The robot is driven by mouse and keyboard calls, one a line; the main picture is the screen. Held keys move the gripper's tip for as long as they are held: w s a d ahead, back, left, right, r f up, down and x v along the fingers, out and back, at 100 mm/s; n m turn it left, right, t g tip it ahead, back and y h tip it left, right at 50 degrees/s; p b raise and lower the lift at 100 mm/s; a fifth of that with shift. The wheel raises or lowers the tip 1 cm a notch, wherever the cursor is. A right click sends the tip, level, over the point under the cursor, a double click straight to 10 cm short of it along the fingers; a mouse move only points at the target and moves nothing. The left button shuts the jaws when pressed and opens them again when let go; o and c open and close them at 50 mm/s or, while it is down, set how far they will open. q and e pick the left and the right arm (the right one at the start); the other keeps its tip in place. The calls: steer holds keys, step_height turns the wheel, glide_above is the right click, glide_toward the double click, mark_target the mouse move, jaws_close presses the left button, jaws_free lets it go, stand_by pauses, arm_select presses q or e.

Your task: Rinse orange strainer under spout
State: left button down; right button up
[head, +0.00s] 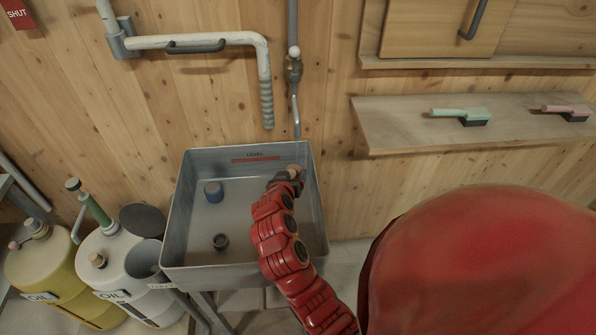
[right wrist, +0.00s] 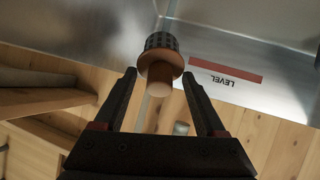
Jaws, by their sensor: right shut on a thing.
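The orange strainer (right wrist: 160,68) has a dark mesh end, an orange-brown collar and a paler stem, seen in the right wrist view. My right gripper (right wrist: 165,90) is shut on it, with the stem between the fingers. In the head view, my right gripper (head: 289,178) is over the back right of the grey sink (head: 185,225), and little of the strainer shows. A thin metal spout (head: 296,115) comes down the wall just above the gripper. I cannot tell whether water flows. My left gripper is not in view.
Oil containers (head: 120,262) crowd the left. A shelf with brushes (head: 460,113) is at right.

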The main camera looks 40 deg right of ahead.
steer(key=s+a+r+p, duration=0.4)
steer(key=s+a+p, duration=0.1)
steer(key=s, duration=0.5)
steer(key=shift+s+a+p, duration=0.15)
steer(key=shift+a+p, duration=0.15)
steer(key=shift+a, duration=0.35)
